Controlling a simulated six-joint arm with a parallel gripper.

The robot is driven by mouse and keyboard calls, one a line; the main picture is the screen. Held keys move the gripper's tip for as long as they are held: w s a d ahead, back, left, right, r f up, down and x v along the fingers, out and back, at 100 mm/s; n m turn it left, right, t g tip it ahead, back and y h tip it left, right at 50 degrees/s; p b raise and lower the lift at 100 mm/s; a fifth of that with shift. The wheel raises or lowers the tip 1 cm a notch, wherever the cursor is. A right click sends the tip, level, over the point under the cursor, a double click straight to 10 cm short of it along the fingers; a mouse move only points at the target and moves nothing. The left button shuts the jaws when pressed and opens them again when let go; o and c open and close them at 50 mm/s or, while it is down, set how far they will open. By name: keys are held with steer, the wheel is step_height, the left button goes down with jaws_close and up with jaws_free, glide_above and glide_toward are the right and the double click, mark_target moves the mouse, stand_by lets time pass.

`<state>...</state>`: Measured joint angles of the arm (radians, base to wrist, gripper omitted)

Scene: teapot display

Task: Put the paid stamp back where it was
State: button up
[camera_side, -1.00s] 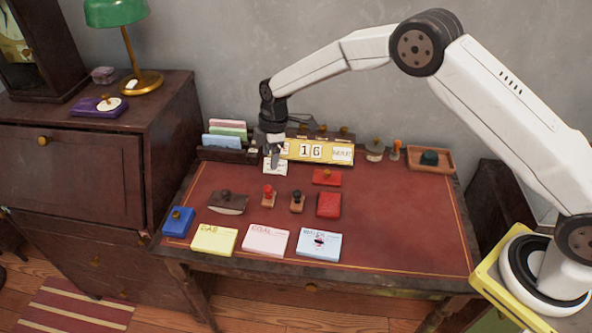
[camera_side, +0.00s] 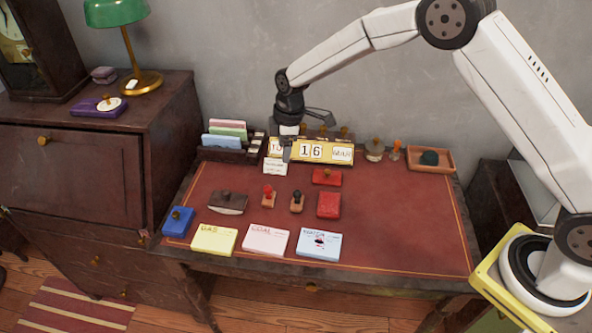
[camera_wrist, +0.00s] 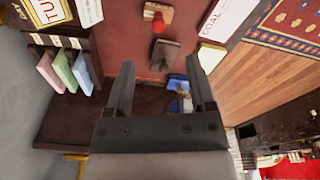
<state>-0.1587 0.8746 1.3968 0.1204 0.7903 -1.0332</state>
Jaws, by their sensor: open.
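Two small stamps stand upright on the red desk top: one with a red handle (camera_side: 268,196) and one with a black handle (camera_side: 297,202). I cannot read which is the paid stamp. The red-handled stamp also shows at the top of the wrist view (camera_wrist: 161,18). My gripper (camera_side: 287,151) is above the back of the desk, in front of the perpetual calendar (camera_side: 318,151). Its jaws are apart with nothing between them in the wrist view (camera_wrist: 160,72). The water card (camera_side: 319,244) carries a dark mark.
A rocker blotter (camera_side: 228,203), red tin (camera_side: 327,177), red box (camera_side: 328,205) and blue box (camera_side: 178,221) stand around the stamps. Gas (camera_side: 213,239) and coal (camera_side: 265,240) cards lie in front. A letter rack (camera_side: 225,153) is behind.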

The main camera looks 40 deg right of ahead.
steer(key=s+d+r+m, duration=0.2)
steer(key=s+d+m, duration=0.1)
steer(key=s, duration=0.6)
steer(key=s+d+r+m+t, duration=0.1)
steer(key=s+d+m, duration=0.3)
steer(key=s, duration=0.4)
steer(key=s+d+r+m+h, duration=0.1)
steer(key=s+d+r+m, duration=0.2)
steer(key=s, duration=0.6)
steer(key=m, duration=0.2)
steer(key=shift+s+d+r+m+t, duration=0.15)
steer(key=shift+s+r+m+t, duration=0.2)
steer(key=shift+m+t, duration=0.05)
